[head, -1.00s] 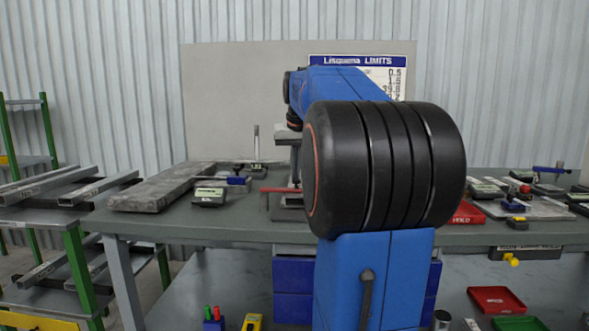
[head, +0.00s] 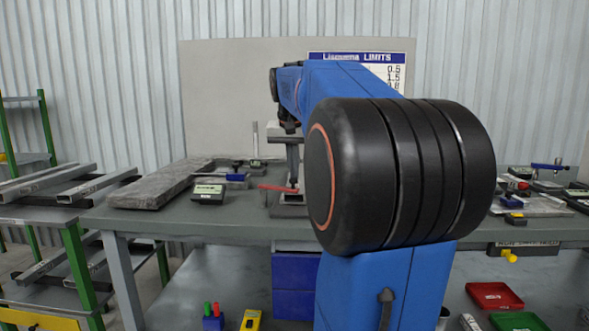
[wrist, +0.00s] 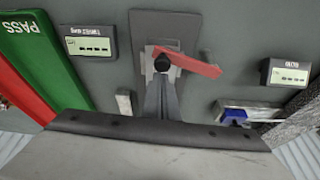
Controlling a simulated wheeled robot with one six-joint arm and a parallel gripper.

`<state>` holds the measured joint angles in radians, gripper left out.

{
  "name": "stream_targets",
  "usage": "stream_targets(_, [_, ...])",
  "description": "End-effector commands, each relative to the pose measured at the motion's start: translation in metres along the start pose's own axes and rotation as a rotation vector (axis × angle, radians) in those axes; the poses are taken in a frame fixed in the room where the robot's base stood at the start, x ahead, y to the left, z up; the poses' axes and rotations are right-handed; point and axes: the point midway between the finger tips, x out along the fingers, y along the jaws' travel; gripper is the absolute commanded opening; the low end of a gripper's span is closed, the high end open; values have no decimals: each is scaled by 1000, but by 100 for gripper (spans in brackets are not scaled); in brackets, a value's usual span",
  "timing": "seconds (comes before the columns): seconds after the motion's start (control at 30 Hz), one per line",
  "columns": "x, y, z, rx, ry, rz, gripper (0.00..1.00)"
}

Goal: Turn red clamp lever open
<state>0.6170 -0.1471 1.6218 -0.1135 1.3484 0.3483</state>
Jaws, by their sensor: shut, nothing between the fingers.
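The red clamp lever (head: 275,187) lies on a grey clamp base (head: 282,211) at the table's front edge, left of my arm. In the wrist view the lever (wrist: 195,64) points right and slants slightly, over the dark base plate (wrist: 166,24). My gripper (head: 293,184) points down, with its fingers together and empty. In the wrist view its black fingertips (wrist: 162,63) overlap the lever's left end; I cannot tell whether they touch it. The pivot is hidden or not distinct.
A display box (head: 208,193) and a long grey slab (head: 160,186) stand left of the clamp. My arm hides the table to the right.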

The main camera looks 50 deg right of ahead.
Motion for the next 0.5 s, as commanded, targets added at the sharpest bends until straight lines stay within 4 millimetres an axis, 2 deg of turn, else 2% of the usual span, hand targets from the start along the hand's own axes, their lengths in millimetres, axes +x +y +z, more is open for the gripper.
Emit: stream_targets(0.5, [-15,-14,42,456,0,161,0])
